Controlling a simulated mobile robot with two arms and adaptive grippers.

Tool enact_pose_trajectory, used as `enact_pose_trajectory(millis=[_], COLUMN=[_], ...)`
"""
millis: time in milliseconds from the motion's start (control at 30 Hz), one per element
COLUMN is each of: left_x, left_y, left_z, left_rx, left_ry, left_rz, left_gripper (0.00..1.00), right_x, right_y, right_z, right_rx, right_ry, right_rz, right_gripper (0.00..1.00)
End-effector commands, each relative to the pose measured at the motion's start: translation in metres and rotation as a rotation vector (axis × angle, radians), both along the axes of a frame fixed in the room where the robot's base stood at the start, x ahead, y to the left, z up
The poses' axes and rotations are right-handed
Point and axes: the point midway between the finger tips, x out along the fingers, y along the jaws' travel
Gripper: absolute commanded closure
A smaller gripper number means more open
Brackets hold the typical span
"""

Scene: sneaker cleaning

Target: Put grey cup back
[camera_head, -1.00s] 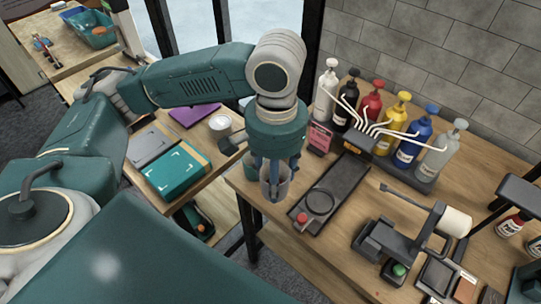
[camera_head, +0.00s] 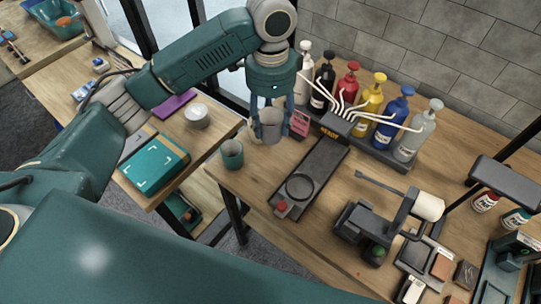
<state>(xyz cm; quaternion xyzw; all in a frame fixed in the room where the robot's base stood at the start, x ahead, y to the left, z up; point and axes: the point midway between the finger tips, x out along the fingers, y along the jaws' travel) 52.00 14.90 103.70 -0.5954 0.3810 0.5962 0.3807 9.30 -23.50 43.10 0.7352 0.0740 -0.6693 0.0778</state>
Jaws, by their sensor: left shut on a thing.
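My left gripper (camera_head: 269,110) points down and is shut on the grey cup (camera_head: 267,128), with a finger on each side of it. The cup is upright, at the table's back left, by the pink card. Whether its base touches the table I cannot tell. A teal cup (camera_head: 232,154) stands nearer, at the table's left edge, apart from the grey cup. My right gripper is not in view.
A black scale-like tray (camera_head: 324,163) lies right of the cups. Several pump bottles (camera_head: 372,92) stand behind in a dark holder, with a pink card (camera_head: 299,122) at its left. A dark machine with a white roller (camera_head: 428,205) stands at right.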

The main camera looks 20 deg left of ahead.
Motion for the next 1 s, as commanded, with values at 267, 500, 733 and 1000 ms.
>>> enact_pose_trajectory(millis=[267,500,733,1000], left_x=[-0.001,0.000,-0.001,0.000], left_y=[0.001,0.001,0.001,0.000], left_z=[-0.070,-0.097,-0.129,-0.139], left_rx=[0.002,0.000,0.001,0.000], left_ry=[0.003,-0.001,0.002,-0.002], left_rz=[0.002,0.003,0.002,0.001], left_gripper=[0.83,0.83,0.83,0.83], right_x=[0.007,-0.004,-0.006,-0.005], right_y=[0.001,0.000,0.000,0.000], right_z=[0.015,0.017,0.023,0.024], right_rx=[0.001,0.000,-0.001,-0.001], right_ry=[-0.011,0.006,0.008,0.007], right_rz=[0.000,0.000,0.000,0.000], right_gripper=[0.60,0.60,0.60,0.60])
